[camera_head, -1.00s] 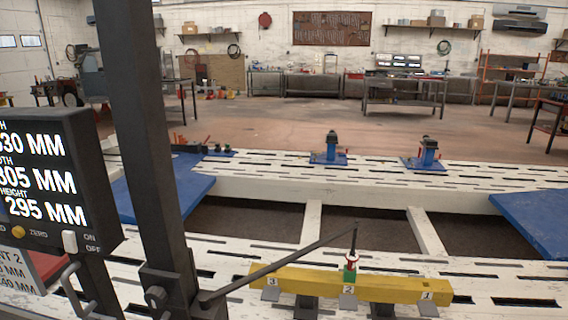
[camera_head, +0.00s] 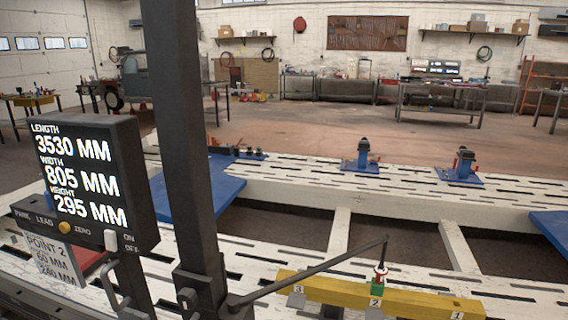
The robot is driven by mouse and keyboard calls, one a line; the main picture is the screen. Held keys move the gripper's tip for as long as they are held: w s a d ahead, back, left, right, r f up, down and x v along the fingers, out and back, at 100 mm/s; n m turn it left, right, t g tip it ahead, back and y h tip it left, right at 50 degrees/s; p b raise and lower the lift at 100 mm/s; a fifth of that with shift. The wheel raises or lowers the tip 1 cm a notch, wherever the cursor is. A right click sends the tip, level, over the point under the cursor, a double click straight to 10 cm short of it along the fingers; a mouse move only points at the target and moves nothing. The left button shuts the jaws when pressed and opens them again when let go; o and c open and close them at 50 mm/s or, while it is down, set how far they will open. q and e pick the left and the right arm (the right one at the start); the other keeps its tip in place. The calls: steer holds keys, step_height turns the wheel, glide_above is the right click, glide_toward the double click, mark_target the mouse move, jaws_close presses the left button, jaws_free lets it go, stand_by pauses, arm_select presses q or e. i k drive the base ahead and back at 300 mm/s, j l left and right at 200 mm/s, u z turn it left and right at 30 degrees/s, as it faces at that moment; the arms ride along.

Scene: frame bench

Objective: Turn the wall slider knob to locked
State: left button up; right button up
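I cannot make out a knob marked as the wall slider knob or any "locked" marking. A dark round knob (camera_head: 187,298) sits on a clamp block low on the dark upright post (camera_head: 183,130). A measuring display box (camera_head: 90,180) at the left reads length 3530 MM, width 805 MM and height 295 MM. Under its screen are a yellow button (camera_head: 65,227) by "ZERO" and a white switch (camera_head: 111,238) by "ON" and "OFF". Neither of my grippers shows in this view.
A thin arm (camera_head: 310,270) runs from the post to a red-and-green pointer (camera_head: 379,280) over a yellow beam (camera_head: 335,291) marked 3, 2, 1. A white slotted frame bench (camera_head: 300,170) fills the foreground. Open floor (camera_head: 300,128) lies beyond it.

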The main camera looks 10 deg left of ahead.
mark_target(187, 297)
steer(key=k+j+u, duration=0.15)
steer(key=u, duration=1.2)
